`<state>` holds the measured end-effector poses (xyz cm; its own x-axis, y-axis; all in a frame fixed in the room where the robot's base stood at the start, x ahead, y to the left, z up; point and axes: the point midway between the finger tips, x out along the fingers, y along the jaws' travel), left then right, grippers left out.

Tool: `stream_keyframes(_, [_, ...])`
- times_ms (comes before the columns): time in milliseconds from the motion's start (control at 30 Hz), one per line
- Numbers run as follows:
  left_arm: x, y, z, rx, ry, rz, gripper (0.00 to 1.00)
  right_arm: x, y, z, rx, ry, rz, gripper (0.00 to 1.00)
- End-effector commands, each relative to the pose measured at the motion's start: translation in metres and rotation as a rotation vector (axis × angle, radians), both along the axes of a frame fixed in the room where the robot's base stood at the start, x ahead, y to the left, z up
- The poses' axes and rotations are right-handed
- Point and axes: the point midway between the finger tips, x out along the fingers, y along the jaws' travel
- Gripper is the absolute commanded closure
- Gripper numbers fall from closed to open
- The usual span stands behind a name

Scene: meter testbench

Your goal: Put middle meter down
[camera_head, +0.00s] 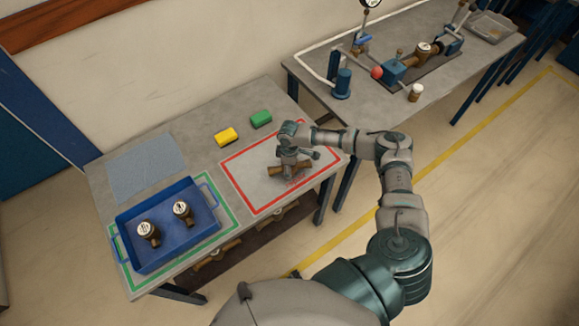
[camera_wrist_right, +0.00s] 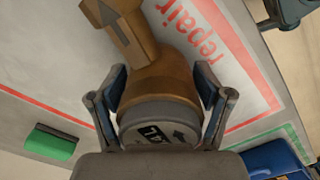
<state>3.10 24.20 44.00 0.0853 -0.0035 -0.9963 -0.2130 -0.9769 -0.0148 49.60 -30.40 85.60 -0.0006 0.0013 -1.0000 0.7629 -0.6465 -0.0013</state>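A brass meter (camera_head: 277,171) with a grey round head is at the red-outlined repair area (camera_head: 246,182), its pipe body low over the mat. I cannot tell whether it touches the surface. My right gripper (camera_head: 291,153) is above it. In the right wrist view, the gripper (camera_wrist_right: 160,88) has its two fingers on either side of the meter's neck and head (camera_wrist_right: 158,125), close against them. The word "repair" shows on the mat beside the meter. The gripper hides part of the meter in the head view. My left gripper is not in view.
A blue tray (camera_head: 179,247) with two meters stands in a green outline at left. Yellow (camera_head: 226,136) and green (camera_head: 261,119) blocks lie behind the red area. A grey mat (camera_head: 147,167) is at back left. A test bench (camera_head: 440,75) with fittings stands at back right.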

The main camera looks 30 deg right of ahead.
Motion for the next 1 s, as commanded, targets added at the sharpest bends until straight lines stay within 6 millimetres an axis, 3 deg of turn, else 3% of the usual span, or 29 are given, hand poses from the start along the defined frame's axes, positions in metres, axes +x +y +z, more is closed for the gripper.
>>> stream_keyframes(33, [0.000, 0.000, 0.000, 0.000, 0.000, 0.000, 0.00, 0.000, 0.000, 0.000, -0.001, 0.000, -0.001, 0.64])
stream_keyframes(167, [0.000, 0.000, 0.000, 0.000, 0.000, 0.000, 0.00, 0.000, -0.001, 0.000, -0.001, 0.000, -0.001, 0.96])
stream_keyframes(567, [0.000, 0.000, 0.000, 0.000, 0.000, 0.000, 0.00, 0.001, -0.001, 0.006, -0.001, -0.002, -0.001, 0.97])
stream_keyframes(867, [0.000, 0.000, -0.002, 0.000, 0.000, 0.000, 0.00, 0.001, 0.000, 0.038, 0.000, -0.006, -0.001, 0.97])
stream_keyframes(1000, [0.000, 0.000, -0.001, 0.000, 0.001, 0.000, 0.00, -0.019, 0.012, 0.039, 0.001, -0.001, 0.003, 0.97])
